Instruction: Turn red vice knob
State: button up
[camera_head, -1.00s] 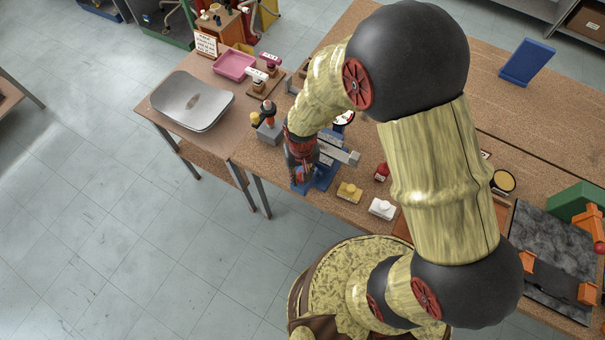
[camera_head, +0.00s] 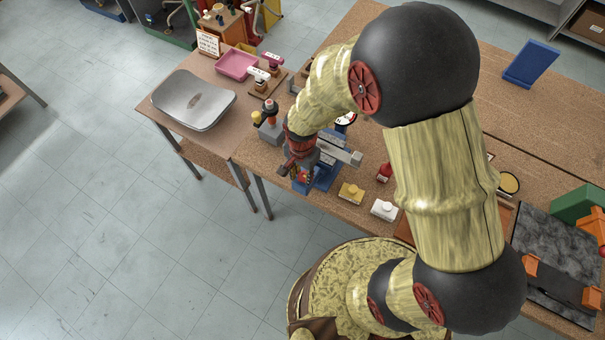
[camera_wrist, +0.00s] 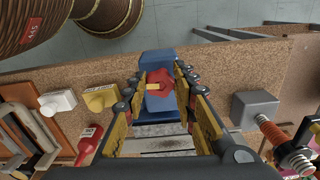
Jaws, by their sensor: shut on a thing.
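The red vice knob (camera_wrist: 168,86) shows between the two fingers of my gripper (camera_wrist: 161,80) in the wrist view, at the end of the blue vice (camera_wrist: 158,62). The fingers are closed in on the knob from both sides and partly cover it. In the head view my gripper (camera_head: 294,170) is at the near end of the blue vice (camera_head: 325,177), by the bench's front edge. My wrist hides most of the knob there. The vice's grey jaw part (camera_head: 345,156) points to the right.
A grey block with an orange-handled part (camera_head: 270,122) is close on the left. A metal tray (camera_head: 194,100) lies farther left. Open floor lies in front.

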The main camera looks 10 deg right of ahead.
aim_at(301, 178)
jog(key=shift+s+m, duration=0.15)
jog(key=shift+m, duration=0.35)
jog(key=o, duration=1)
jog(key=shift+a, duration=0.1)
jog(key=shift+c, duration=0.2)
jog(key=shift+o, duration=1)
notch_tip(301, 178, up, 12)
